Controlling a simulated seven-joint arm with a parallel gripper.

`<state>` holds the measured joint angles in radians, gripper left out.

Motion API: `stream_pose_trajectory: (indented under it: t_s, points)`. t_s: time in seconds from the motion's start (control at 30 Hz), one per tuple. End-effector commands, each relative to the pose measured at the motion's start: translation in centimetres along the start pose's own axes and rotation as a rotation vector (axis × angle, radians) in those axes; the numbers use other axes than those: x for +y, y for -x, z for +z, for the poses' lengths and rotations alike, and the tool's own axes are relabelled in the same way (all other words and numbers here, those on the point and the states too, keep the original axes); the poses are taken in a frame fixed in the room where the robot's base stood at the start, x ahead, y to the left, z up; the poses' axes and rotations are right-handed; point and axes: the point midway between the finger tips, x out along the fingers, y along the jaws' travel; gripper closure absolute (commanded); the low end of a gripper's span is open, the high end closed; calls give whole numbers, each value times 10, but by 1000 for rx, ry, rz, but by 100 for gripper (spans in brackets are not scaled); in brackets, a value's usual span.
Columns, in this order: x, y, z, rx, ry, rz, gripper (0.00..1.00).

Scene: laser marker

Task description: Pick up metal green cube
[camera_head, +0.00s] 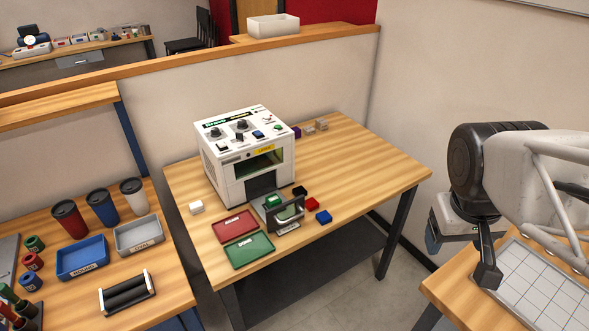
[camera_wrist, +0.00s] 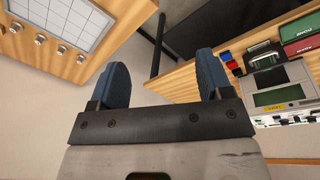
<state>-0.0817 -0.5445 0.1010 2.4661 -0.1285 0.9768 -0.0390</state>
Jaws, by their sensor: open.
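A small green cube (camera_head: 273,201) sits in the grey holder (camera_head: 268,214) in front of the white laser machine (camera_head: 243,148) in the head view. The holder's dark upright frame stands close to the cube's right. In the wrist view I cannot make out the green cube among the small parts near the machine (camera_wrist: 280,97). My gripper (camera_wrist: 160,68) is open and empty, with its two blue fingers spread wide. In the head view it hangs at the right, well apart from the cube and its table.
Black, red (camera_head: 312,204) and blue (camera_head: 323,217) cubes lie right of the holder. A right table holds a grid panel (camera_head: 540,285). Floor separates the tables.

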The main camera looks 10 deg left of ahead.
Motion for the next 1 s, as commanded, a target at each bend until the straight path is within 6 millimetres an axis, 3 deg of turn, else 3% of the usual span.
stream_pose_trajectory:
  t_s: [0.57,1.0]
  points:
    - [-50,-34,-110,-198,564,214,28]
    - [-125,-72,-190,-326,991,407,28]
